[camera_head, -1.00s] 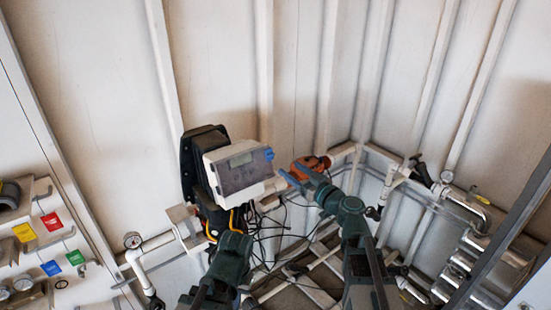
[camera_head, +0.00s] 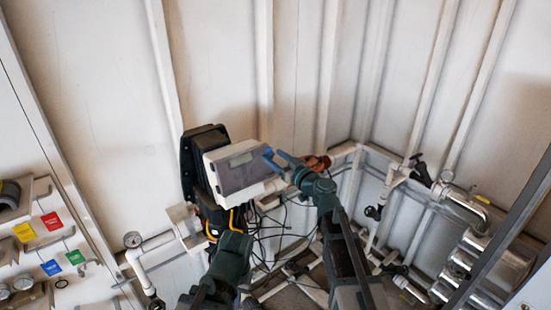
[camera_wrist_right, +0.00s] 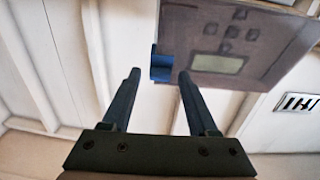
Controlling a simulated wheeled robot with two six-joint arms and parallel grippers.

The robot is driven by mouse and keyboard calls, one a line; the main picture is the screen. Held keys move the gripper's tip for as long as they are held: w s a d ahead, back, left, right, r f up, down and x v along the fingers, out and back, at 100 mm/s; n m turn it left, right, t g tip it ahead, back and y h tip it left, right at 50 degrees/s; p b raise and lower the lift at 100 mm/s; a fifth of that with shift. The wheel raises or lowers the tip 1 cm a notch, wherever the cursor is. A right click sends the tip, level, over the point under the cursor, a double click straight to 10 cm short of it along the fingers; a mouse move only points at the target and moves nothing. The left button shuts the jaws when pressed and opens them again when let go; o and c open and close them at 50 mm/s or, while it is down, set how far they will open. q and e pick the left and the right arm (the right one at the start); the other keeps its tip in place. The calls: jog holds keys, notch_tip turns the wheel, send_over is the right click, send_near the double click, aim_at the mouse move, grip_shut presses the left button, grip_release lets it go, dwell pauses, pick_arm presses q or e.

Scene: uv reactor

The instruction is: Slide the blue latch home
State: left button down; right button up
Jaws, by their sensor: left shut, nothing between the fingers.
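The blue latch (camera_wrist_right: 160,66) sits at the edge of the grey-white control box (camera_head: 222,160), which has a small display. In the head view the latch (camera_head: 267,153) is at the box's upper right corner, partly merged with my fingertips. My right gripper (camera_head: 281,158) is beside that corner. In the right wrist view its two blue fingers (camera_wrist_right: 157,78) are apart, and the latch shows between and just beyond the tips. I cannot tell if they touch it. My left gripper (camera_head: 236,242) is low, below the box, shut and empty; its fingertips are hard to see.
An orange-brown fitting (camera_head: 318,163) is close behind my right gripper. Black cables (camera_head: 268,225) hang below the box. White pipes with a gauge (camera_head: 132,240) run at left, and pipes with valves (camera_head: 445,178) at right. The wall above is bare.

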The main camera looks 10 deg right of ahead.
grip_shut()
dwell(1.2)
